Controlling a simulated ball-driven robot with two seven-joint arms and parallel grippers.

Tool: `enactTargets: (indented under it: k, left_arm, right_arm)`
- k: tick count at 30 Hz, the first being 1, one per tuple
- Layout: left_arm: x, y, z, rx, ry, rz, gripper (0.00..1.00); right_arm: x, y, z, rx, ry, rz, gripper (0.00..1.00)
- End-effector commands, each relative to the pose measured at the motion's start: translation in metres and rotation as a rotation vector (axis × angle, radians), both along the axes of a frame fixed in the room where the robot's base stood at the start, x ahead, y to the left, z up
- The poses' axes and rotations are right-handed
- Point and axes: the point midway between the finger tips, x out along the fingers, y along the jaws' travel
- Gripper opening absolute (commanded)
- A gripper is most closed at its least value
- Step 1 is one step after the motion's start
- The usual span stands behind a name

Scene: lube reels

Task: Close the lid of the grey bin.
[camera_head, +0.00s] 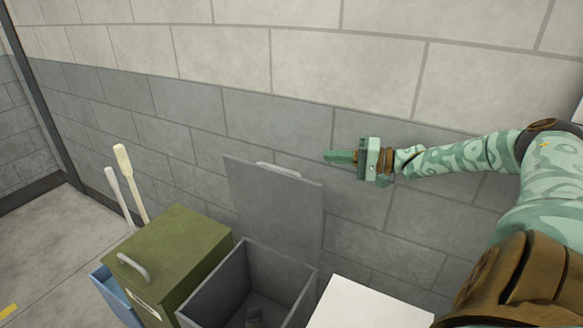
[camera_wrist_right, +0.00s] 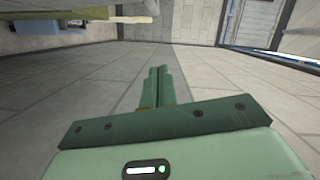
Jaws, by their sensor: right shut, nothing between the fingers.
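The grey bin (camera_head: 205,297) stands open at the bottom middle of the head view. Its lid (camera_head: 272,208) is raised upright against the block wall, with a light handle (camera_head: 279,170) near its top edge. My left gripper is not in view.
A green bin (camera_head: 185,245) with a closed lid and handle stands left of the grey bin. A blue container (camera_head: 108,290) holding two long pale handles (camera_head: 130,183) is behind it. A white surface (camera_head: 365,308) lies right of the grey bin. The block wall (camera_head: 370,70) is close behind.

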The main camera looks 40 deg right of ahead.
Motion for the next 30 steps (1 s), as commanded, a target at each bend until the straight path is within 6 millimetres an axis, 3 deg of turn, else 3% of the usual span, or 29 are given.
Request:
enactTargets:
  k: [14,21,30]
  left_arm:
    - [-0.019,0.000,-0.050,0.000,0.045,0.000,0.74]
    - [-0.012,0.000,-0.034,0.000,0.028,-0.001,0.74]
    - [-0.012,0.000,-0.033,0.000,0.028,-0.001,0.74]
  right_arm:
    - [0.083,0.046,-0.011,0.002,-0.006,0.001,0.00]
    - [0.072,0.076,-0.012,0.001,-0.003,0.002,0.00]
    - [0.070,0.082,-0.016,0.000,-0.002,0.000,0.00]
